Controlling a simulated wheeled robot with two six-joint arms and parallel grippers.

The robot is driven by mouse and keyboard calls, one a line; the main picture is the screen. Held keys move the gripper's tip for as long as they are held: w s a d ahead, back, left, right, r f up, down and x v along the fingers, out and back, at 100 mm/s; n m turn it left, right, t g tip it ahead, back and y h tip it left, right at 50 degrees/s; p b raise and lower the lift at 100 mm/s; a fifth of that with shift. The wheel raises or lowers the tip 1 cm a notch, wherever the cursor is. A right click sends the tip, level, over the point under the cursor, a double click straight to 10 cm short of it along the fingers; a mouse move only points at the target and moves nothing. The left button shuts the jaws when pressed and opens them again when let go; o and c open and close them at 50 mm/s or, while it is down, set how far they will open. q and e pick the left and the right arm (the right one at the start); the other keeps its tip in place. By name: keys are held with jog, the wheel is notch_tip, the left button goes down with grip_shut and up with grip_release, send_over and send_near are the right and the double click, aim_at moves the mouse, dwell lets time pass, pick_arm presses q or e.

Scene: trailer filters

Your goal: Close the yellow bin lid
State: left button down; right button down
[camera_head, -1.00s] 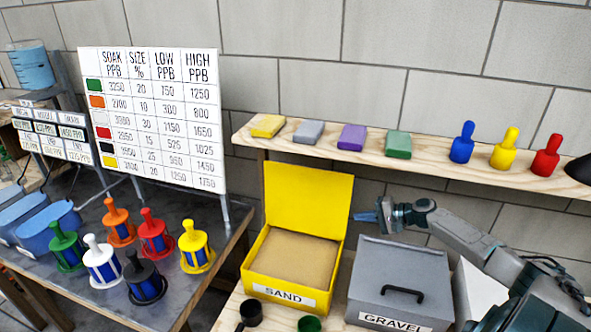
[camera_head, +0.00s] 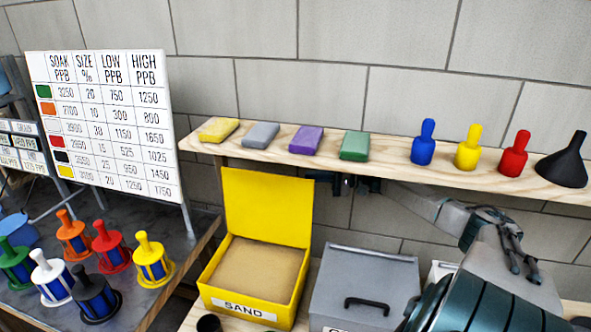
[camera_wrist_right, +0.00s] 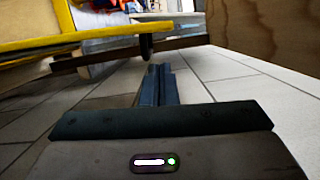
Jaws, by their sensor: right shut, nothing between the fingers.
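The yellow bin, labelled SAND (camera_head: 252,298), holds flat tan sand. Its yellow lid (camera_head: 266,208) stands open, nearly upright at the bin's back edge. My right gripper (camera_head: 322,178) is at the lid's upper right corner, just under the shelf, and its tips are partly hard to make out there. In the right wrist view its fingers (camera_wrist_right: 154,86) are together with nothing between them. A yellow edge (camera_wrist_right: 62,44) crosses the upper left of that view, apart from the fingers. My left gripper is not in view.
A grey GRAVEL box (camera_head: 362,275) with a shut lid stands right of the bin. A wooden shelf (camera_head: 385,172) with coloured blocks, bottle-shaped pieces and a black funnel (camera_head: 565,165) runs close above my right gripper. Filters (camera_head: 152,262) stand on the left table.

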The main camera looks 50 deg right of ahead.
aim_at(281, 176)
jog(key=b+x, duration=0.6)
jog(key=x, duration=0.4)
dwell(0.3)
jog(key=shift+a, duration=0.1)
